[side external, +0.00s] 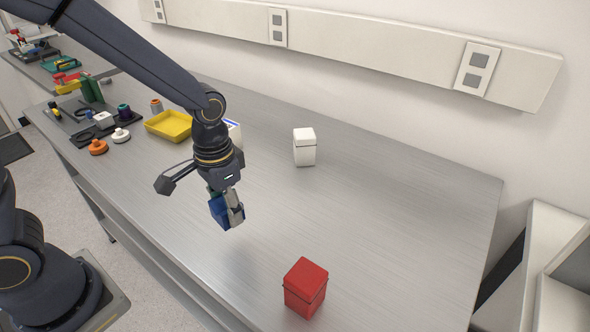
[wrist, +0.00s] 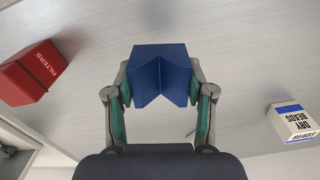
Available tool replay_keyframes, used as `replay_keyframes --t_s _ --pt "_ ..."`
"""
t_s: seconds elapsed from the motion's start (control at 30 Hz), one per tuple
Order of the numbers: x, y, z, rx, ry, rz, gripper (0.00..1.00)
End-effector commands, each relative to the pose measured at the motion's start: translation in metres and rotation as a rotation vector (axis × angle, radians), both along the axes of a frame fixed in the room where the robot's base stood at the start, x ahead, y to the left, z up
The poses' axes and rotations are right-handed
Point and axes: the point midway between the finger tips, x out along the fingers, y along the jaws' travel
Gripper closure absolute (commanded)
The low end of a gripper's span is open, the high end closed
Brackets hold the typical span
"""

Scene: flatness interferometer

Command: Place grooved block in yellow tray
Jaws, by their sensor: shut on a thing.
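The blue grooved block (wrist: 161,72) is between the two fingers of my gripper (wrist: 160,95) in the wrist view, with its V-shaped notch facing the camera. In the side external view my gripper (side external: 228,205) is shut on the block (side external: 217,212) and holds it above the metal bench. The yellow tray (side external: 168,126) lies on the bench to the left of my gripper, behind it and apart from it. The part of the tray that shows looks empty; my arm is close to its right edge in the picture.
A red box (side external: 305,287), marked FILTERS in the wrist view (wrist: 35,73), stands at the front right. A white box (side external: 304,147) stands behind. A DRY BEADS box (wrist: 293,121) shows in the wrist view. Orange and white knobs (side external: 98,147) lie left of the tray.

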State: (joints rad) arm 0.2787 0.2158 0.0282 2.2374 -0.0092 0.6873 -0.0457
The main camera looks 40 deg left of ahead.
Motion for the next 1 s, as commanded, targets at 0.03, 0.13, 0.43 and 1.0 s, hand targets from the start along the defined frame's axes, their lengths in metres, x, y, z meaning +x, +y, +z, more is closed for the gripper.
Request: replay_keyframes --t_s 0.03,0.13,0.43,1.0 --pt "0.001 0.000 0.009 -0.002 -0.005 -0.002 0.93" --pt "-0.001 0.000 0.019 0.001 0.003 -0.032 0.93" --pt "0.032 0.014 0.051 0.000 0.023 -0.256 0.93" --pt "0.096 0.267 0.104 0.000 -0.002 -0.044 0.93"
